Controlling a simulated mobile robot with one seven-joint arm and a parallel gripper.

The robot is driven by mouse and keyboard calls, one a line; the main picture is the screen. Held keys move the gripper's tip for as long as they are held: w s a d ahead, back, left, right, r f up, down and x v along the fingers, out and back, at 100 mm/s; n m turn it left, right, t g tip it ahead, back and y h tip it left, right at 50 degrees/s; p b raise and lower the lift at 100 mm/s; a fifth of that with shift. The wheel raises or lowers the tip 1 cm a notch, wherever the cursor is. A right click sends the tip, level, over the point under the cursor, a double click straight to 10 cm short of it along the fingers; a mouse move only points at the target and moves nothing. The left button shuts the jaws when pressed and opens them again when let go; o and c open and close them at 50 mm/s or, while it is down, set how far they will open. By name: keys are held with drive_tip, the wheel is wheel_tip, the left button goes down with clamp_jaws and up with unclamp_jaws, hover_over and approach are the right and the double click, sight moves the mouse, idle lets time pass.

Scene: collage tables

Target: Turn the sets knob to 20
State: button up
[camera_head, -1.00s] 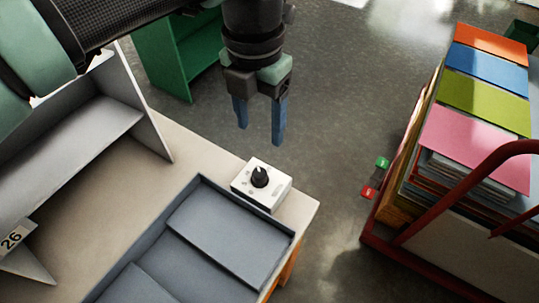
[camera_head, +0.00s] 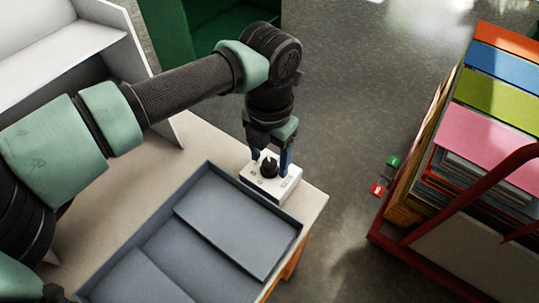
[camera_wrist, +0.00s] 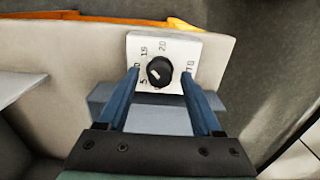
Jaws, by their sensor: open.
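The sets knob (camera_head: 268,170) is a round black dial on a small white box (camera_head: 288,186) near the table's corner. In the wrist view the knob (camera_wrist: 159,71) sits on the box's face (camera_wrist: 178,41), with 15 and 20 printed above it and a 5 at lower left. Other figures are partly covered by my fingers. A pale mark shows on the knob, toward its lower left. My gripper (camera_head: 271,162) is open and points down over the box. Its blue fingers (camera_wrist: 160,72) stand on either side of the knob, with gaps between them and it.
A grey divided tray (camera_head: 203,170) lies beside the box on the pale table (camera_head: 312,204). A white shelf unit (camera_head: 152,70) stands at the back left. A red-framed rack (camera_head: 395,250) of coloured boards stands at the right, across open floor.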

clamp_jaws()
idle(0.3)
drive_tip(key=m, duration=0.4)
drive_tip(key=shift+m+b, duration=0.3)
drive_tip(key=shift+m, duration=2.1)
unclamp_jaws()
